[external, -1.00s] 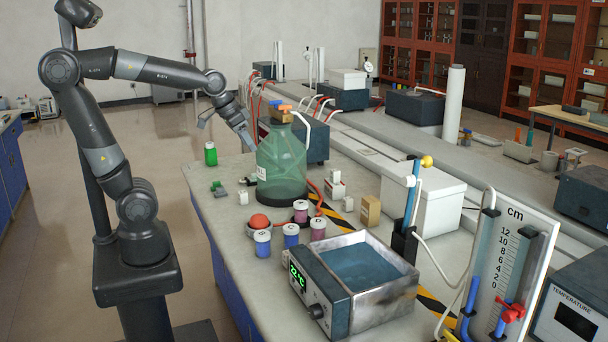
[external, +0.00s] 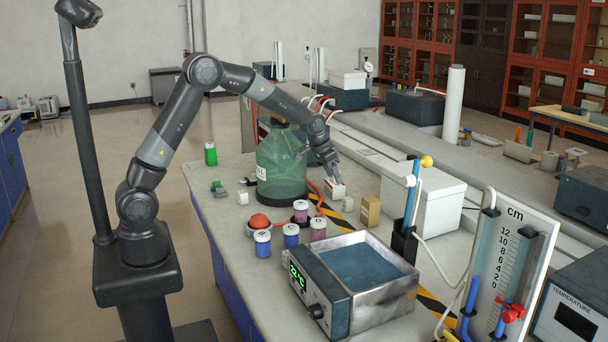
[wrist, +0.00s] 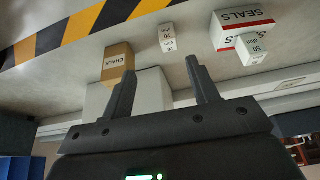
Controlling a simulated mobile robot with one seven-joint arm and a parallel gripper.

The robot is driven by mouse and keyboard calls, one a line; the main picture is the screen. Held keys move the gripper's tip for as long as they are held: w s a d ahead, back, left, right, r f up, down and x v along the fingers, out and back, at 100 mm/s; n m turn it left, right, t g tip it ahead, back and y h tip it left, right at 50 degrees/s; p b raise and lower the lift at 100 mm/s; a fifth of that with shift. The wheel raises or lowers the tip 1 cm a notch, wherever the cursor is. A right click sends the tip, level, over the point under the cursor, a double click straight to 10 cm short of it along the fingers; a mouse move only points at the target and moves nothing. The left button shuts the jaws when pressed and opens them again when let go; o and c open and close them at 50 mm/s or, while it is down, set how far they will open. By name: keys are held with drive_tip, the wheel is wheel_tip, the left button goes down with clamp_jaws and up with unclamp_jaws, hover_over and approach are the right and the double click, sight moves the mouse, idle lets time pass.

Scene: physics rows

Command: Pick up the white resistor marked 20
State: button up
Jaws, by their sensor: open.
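A small white block (wrist: 167,37), with a small marking that seems to read 20, stands alone on the bench in the wrist view. In the external view it appears as the small white block (external: 348,204) left of the chalk box. A second white block (wrist: 251,49), marked 50, stands against the red and white SEALS box (wrist: 236,27). My gripper (wrist: 162,72) is open and empty. In the wrist view the block that seems marked 20 lies beyond the gap between its fingers. In the external view my gripper (external: 336,178) is close above the SEALS box.
The brown chalk box (wrist: 117,62) is close beside the block, and the striped tape (wrist: 85,30) runs behind it. The green bottle (external: 281,165) stands left of my gripper, with a white box (external: 425,205) to the right. A water bath (external: 360,270) is in front.

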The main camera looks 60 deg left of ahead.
sight(347, 199)
drive_tip(key=x, duration=0.6)
drive_tip(key=w+x, duration=0.1)
drive_tip(key=x, duration=0.3)
drive_tip(key=shift+a+r, duration=0.15)
drive_tip(key=shift+a, duration=0.15)
drive_tip(key=x, duration=0.3)
drive_tip(key=shift+w+a+f, duration=0.25)
drive_tip(key=shift+w+a, duration=0.05)
drive_tip(key=shift+w, duration=0.15)
drive_tip(key=shift+w+f, duration=0.3)
drive_tip(key=shift+f, duration=0.2)
drive_tip(key=shift+c, duration=0.3)
drive_tip(key=c, duration=1)
drive_tip(key=shift+r, duration=0.1)
